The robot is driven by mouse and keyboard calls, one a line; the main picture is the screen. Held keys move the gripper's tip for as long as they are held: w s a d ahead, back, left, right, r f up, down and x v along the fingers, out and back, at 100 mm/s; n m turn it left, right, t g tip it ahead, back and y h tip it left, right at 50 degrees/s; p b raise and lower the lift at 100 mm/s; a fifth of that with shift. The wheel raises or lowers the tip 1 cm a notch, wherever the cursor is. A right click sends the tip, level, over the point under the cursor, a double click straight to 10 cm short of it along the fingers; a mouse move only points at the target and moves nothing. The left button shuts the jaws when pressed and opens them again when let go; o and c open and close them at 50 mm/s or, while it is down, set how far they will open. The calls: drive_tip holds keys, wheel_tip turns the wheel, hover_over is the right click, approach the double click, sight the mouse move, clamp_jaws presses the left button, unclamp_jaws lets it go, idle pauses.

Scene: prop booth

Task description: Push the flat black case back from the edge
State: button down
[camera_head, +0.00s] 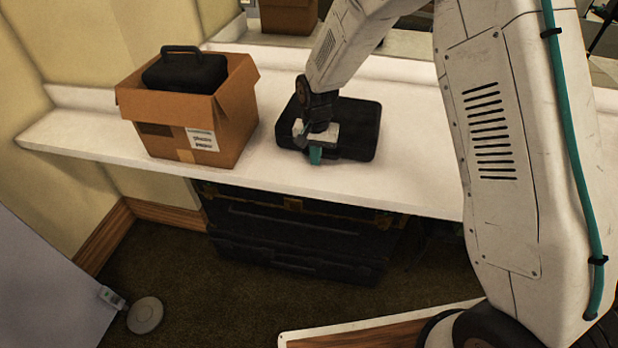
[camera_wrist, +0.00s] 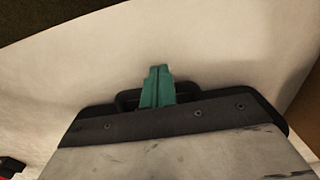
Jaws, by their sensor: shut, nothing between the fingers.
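The flat black case (camera_head: 357,119) lies on the white counter (camera_head: 270,172), set in from its front edge, to the right of the cardboard box. My gripper (camera_head: 315,156) is at the front side of the case, in front of its middle, and hides part of it. In the wrist view the teal fingers (camera_wrist: 158,87) are together and empty, over the case's handle. The black case (camera_wrist: 262,106) shows there on both sides of my wrist. I cannot tell whether the fingertips touch the case.
A cardboard box (camera_head: 184,147) with a black handled case (camera_head: 186,72) in it stands close on the left. A dark trunk (camera_head: 290,232) sits on the floor under the counter. A low back ledge (camera_head: 400,70) runs behind the flat case, with bare counter on its right.

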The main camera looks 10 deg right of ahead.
drive_tip(key=w, duration=0.2)
drive_tip(key=w+d, duration=0.1)
drive_tip(key=w, duration=0.1)
drive_tip(key=w+d, duration=0.1)
drive_tip(key=w, duration=0.1)
drive_tip(key=shift+w+d, duration=0.1)
drive_tip(key=shift+d, duration=0.05)
